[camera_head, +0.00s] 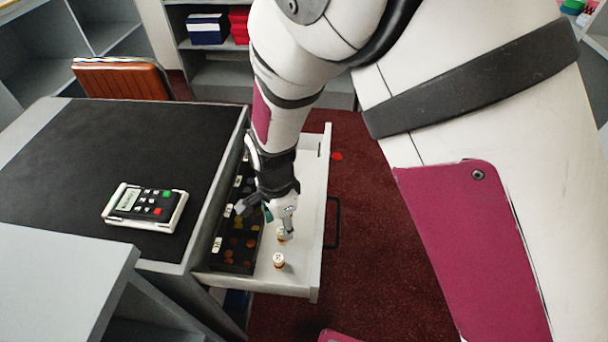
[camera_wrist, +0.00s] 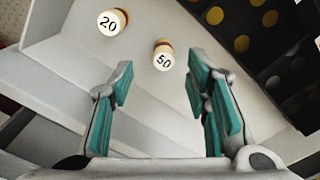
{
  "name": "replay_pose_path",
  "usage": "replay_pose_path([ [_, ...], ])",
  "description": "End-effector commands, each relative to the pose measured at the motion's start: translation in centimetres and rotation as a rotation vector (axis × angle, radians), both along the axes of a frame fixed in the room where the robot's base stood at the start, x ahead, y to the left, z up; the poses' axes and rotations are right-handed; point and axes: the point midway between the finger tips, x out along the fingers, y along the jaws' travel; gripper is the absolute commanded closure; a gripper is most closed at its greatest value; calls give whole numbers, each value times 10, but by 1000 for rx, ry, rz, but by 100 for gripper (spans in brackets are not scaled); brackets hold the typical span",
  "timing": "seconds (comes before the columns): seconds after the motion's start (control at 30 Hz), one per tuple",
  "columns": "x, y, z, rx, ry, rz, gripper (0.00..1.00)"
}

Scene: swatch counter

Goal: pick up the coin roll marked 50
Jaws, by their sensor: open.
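The coin roll marked 50 (camera_wrist: 163,54) stands on the pale drawer floor, ahead of and roughly between my fingertips in the wrist view. In the head view it appears to be the roll (camera_head: 282,235) just by my gripper (camera_head: 268,220), partly covered by a finger. My gripper, with teal finger pads, is open and empty in the wrist view (camera_wrist: 158,82). A similar roll marked 20 (camera_wrist: 111,21) stands farther ahead and to the left; in the head view it appears to be the nearer roll (camera_head: 278,260).
A black coin tray (camera_head: 232,268) with coins lies along the drawer's left side, close to the rolls; it also shows in the wrist view (camera_wrist: 262,63). The open drawer (camera_head: 300,277) has a raised front. A card terminal (camera_head: 145,205) sits on the dark counter (camera_head: 100,140).

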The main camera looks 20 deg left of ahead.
Motion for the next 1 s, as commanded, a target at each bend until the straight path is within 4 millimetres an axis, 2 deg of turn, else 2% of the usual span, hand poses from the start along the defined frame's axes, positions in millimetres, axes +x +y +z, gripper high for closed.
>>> replay_pose_path([
  [0.03, 0, 0, -7, -2, 1, 0, 56],
  [0.27, 1, 0, -22, 0, 1, 0, 56],
  [0.6, 5, 2, -65, 0, 1, 0, 56],
  [0.9, 5, 2, -68, 1, 0, 0, 56],
  [1.0, 5, 2, -68, 1, 0, 0, 79],
])
